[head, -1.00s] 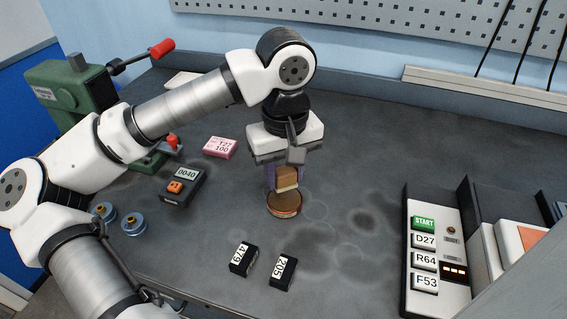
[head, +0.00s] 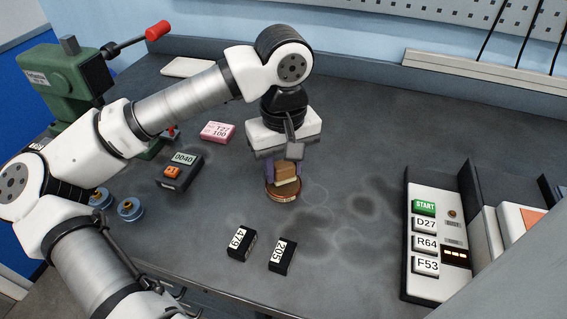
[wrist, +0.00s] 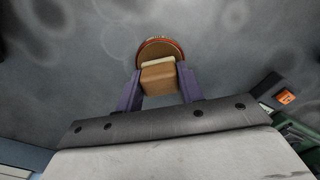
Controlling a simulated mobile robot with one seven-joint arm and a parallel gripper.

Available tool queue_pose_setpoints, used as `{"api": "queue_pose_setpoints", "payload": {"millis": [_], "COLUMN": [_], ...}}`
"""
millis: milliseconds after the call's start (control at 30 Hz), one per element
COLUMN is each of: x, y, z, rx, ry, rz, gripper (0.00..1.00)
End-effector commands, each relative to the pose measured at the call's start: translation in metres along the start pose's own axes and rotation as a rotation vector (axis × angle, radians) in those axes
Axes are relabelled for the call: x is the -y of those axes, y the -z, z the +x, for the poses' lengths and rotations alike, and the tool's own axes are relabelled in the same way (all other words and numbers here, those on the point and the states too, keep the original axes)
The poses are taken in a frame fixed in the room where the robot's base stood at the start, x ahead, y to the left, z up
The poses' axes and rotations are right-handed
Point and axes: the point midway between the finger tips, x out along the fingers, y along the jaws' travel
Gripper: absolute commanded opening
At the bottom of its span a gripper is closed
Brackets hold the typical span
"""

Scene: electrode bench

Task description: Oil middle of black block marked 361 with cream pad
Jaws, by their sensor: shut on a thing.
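My gripper (head: 285,172) points down, with its purple fingers shut on the brown body of the cream pad (head: 286,182). In the wrist view the pad (wrist: 158,76) sits between the fingers. The pad's cream underside is at a round brown tin (head: 283,195), over its top; whether it touches the surface inside I cannot tell. Two small black blocks lie nearer the front edge: one reads 479 (head: 242,246), the other 205 (head: 282,256). No block marked 361 shows in these views.
A control panel (head: 426,250) stands at the right. A black device marked 0040 (head: 180,172), a pink box (head: 218,132) and blue spools (head: 130,210) are at the left, near a green machine (head: 65,90). Bench right of the tin is clear.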

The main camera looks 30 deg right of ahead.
Motion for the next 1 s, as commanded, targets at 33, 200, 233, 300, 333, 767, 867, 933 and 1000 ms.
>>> {"api": "queue_pose_setpoints", "payload": {"millis": [33, 200, 233, 300, 333, 767, 867, 933, 1000], "x": [0.000, 0.000, 0.000, 0.000, 0.000, 0.000, 0.000, 0.000, 0.000], "y": [0.000, 0.000, 0.000, 0.000, 0.000, 0.000, 0.000, 0.000, 0.000], "z": [0.000, 0.002, 0.003, 0.003, 0.004, 0.009, 0.010, 0.011, 0.010], "rx": [0.000, 0.000, 0.000, 0.000, 0.000, 0.000, 0.000, 0.000, 0.000], "ry": [0.000, 0.000, 0.000, 0.000, 0.000, 0.000, 0.000, 0.000, 0.000], "rz": [0.000, 0.000, 0.000, 0.000, 0.000, 0.000, 0.000, 0.000, 0.000], "gripper": [0.19, 0.19, 0.19, 0.19, 0.19, 0.19, 0.19, 0.19, 0.19]}}
